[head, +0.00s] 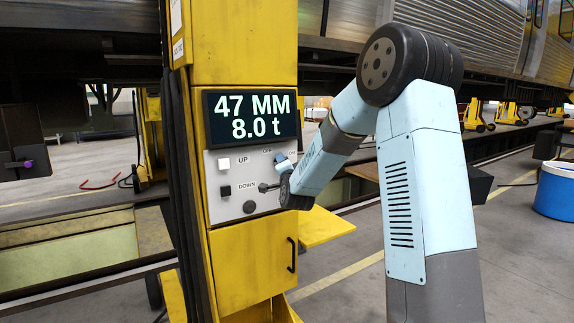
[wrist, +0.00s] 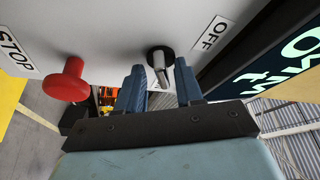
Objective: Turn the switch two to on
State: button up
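A metal toggle lever (wrist: 162,70) with a black round collar stands on the pale control panel (head: 226,176), beside an OFF label (wrist: 209,33). No number shows on it. In the wrist view the lever lies between the two blue fingers of my gripper (wrist: 160,77), with a gap visible on each side. The fingers are apart, and I cannot tell that either touches the lever. In the head view my gripper (head: 284,162) is at the right side of the panel, and the lever is hidden or too small to make out.
A red button (wrist: 66,80) near a STOP label sticks out left of my gripper. The panel has a white UP button (head: 224,163) and a black DOWN button (head: 225,191). The display (head: 250,118) above reads 47 MM and 8.0 t. A yellow jack column (head: 245,45) holds these.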

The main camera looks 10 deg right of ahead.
jog(key=shift+a, duration=0.1)
jog(key=s+f, duration=0.2)
jog(key=s, duration=1.1)
jog(key=shift+s+a+f, duration=0.2)
jog(key=shift+s+f, duration=0.05)
jog(key=shift+f, duration=0.1)
jog(key=shift+r, duration=0.1)
jog(key=s+d+r+n+g, duration=0.1)
jog(key=s+n+g, duration=0.5)
jog(key=s, duration=1.2)
jog(key=s+d+n+g, duration=0.1)
jog(key=s+n+g, duration=0.6)
jog(key=s, duration=1)
jog(key=shift+s+r+g+y, duration=0.4)
jog(key=shift+g, duration=0.4)
jog(key=shift+d, duration=0.1)
